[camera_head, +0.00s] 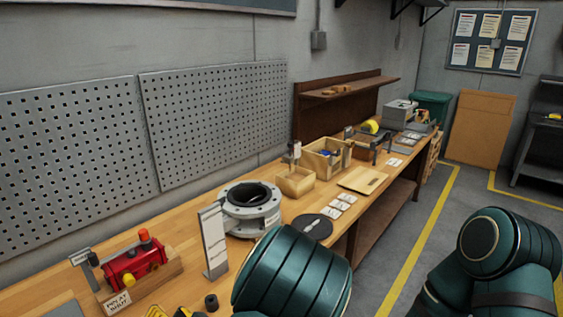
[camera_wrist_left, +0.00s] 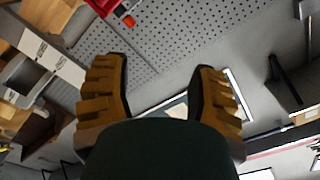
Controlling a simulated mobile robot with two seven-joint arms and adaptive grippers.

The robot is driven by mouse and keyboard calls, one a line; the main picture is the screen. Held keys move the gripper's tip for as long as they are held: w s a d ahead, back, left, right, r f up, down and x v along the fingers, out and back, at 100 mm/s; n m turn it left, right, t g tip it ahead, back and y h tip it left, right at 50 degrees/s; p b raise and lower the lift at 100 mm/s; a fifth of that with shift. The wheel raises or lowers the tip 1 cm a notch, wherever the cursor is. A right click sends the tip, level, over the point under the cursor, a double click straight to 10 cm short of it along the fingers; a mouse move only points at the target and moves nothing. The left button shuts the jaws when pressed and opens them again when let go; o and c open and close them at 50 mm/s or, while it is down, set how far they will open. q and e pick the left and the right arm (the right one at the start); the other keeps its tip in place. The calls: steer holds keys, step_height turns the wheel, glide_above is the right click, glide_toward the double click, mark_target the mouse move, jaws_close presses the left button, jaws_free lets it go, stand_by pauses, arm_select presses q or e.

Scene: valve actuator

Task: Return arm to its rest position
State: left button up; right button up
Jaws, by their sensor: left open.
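My left gripper (camera_wrist_left: 155,78) shows in the left wrist view, with its two ridged orange-brown fingers spread apart. I see nothing between the fingers. In the head view my left arm (camera_head: 292,278) shows as a dark teal link at the lower middle, in front of the bench edge; its fingers cannot be made out there. My right arm (camera_head: 500,250) is at the lower right over the floor, and its gripper is out of view. A red valve actuator (camera_head: 133,264) sits on a wooden block at the bench's left; a red part (camera_wrist_left: 106,10) shows in the wrist view.
The wooden workbench (camera_head: 190,272) runs along the wall under grey pegboards (camera_head: 215,115). A grey flanged ring (camera_head: 250,207), an upright white sign (camera_head: 214,240), a black disc (camera_head: 312,227) and wooden boxes (camera_head: 327,157) stand on it.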

arm_select(q)
steer(key=s+d+f+g+h+b, duration=0.2)
steer(key=f+h, duration=0.2)
steer(key=f, duration=0.7)
steer(key=s+d+f+g+h+b, duration=0.2)
steer(key=f+g+h+b, duration=0.15)
steer(key=f, duration=0.75)
steer(key=s+d+f+n+g+h+b, duration=0.1)
steer(key=s+d+f+g+h+b, duration=0.3)
steer(key=d+f+h, duration=0.5)
steer(key=shift+s+d+f+h+b, duration=0.15)
steer(key=shift+s+d+h+b, duration=0.2)
steer(key=shift+s+d+h, duration=0.7)
